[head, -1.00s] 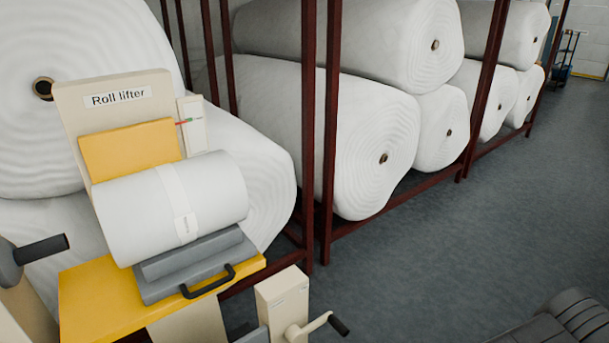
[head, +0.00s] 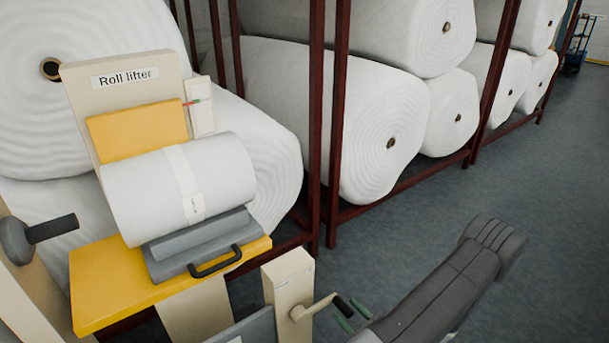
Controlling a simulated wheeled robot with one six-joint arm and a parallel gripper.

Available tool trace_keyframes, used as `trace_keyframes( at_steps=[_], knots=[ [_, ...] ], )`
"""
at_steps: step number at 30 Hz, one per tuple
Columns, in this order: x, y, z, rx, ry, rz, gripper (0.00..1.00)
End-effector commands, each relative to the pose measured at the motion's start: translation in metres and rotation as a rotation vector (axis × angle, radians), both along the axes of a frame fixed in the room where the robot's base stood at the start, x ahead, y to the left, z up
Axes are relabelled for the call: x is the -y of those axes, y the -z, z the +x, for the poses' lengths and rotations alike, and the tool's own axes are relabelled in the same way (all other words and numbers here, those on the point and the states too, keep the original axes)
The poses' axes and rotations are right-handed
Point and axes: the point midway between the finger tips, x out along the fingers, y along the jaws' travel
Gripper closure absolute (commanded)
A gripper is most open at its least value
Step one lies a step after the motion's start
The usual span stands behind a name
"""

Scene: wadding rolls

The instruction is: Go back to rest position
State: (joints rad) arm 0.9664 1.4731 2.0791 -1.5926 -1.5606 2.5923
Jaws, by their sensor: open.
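My gripper (head: 352,314) shows at the bottom edge, right beside the black grip of a crank handle (head: 343,305). Its two thin green fingertips are apart, with nothing seen held between them. My dark grey arm reaches up and right from it, and part of the wrist is cut off by the frame. The roll lifter (head: 127,76) stands at the left, with a white wadding roll (head: 225,170) with a paper band lying on its grey cradle (head: 200,247). Whether the fingertips touch the crank grip I cannot tell.
The crank sits on a beige post (head: 288,280) in front of the yellow lifter table (head: 100,285). Another black-gripped handle (head: 50,230) is at the left edge. Dark red racks (head: 338,120) hold large white rolls (head: 375,135). The grey floor (head: 530,190) at the right is clear.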

Motion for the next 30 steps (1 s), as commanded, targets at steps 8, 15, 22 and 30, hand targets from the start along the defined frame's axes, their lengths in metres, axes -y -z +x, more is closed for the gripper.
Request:
trace_keyframes(
  at_steps=[8,15,22,30],
  knots=[
    [-0.008,0.000,0.011,0.001,-0.001,0.001,0.55],
    [-0.009,0.000,0.013,0.000,0.000,0.000,0.55],
    [-0.008,0.000,0.011,0.000,0.001,0.000,0.55],
    [0.004,0.000,-0.003,0.000,0.005,0.000,0.55]
  ],
)
